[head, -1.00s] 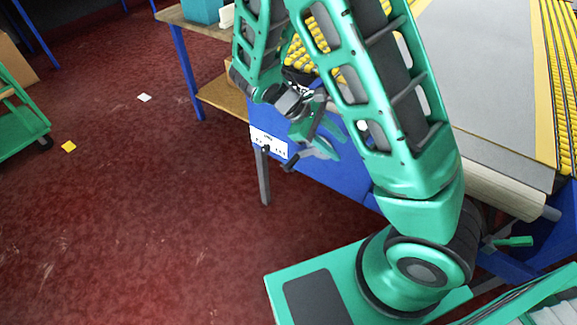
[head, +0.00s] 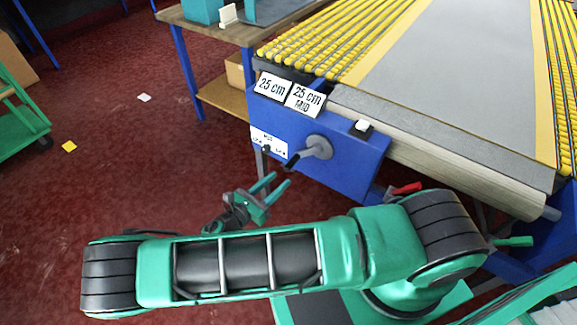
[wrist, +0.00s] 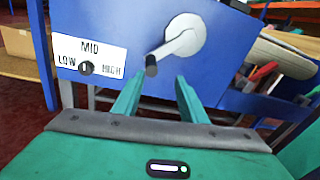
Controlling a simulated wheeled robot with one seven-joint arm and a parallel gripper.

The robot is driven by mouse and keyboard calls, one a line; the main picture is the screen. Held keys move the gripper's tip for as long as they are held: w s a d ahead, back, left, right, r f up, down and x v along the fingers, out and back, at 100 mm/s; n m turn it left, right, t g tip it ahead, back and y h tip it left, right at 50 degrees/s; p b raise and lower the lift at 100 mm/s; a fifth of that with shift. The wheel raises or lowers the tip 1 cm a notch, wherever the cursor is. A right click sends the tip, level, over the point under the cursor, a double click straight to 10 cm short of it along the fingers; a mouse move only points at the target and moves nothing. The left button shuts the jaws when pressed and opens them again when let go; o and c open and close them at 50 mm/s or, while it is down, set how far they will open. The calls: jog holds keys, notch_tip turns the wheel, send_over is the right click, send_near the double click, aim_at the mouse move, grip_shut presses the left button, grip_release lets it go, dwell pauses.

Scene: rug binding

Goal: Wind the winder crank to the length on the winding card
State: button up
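The winder crank (head: 318,148) is a grey hub and arm on the front of the blue winder box (head: 350,165). Its dark handle (head: 292,160) points down and left; the wrist view also shows this handle (wrist: 151,66). My gripper (head: 280,181) is open and empty, below and left of the handle, apart from it. In the wrist view its fingers (wrist: 156,88) stand apart just below the handle. Two white cards on the box top read "25 cm" (head: 271,87) and "25 cm MID" (head: 305,99).
A plate with LOW, MID and HIGH (wrist: 90,55) has a dark knob (wrist: 86,68) pointing toward MID. A white button (head: 362,126) sits on the box top. A red lever (head: 405,189) is right of the box. Open red carpet lies left.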

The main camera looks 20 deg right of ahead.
aim_at(286, 170)
jog(key=shift+n+t, duration=0.9)
jog(key=x, duration=0.3)
jog(key=f+x, duration=0.1)
jog(key=x, duration=0.5)
jog(key=shift+w+f, duration=0.25)
jog(key=shift+w, duration=0.3)
grip_shut()
jog(key=shift+a, duration=0.1)
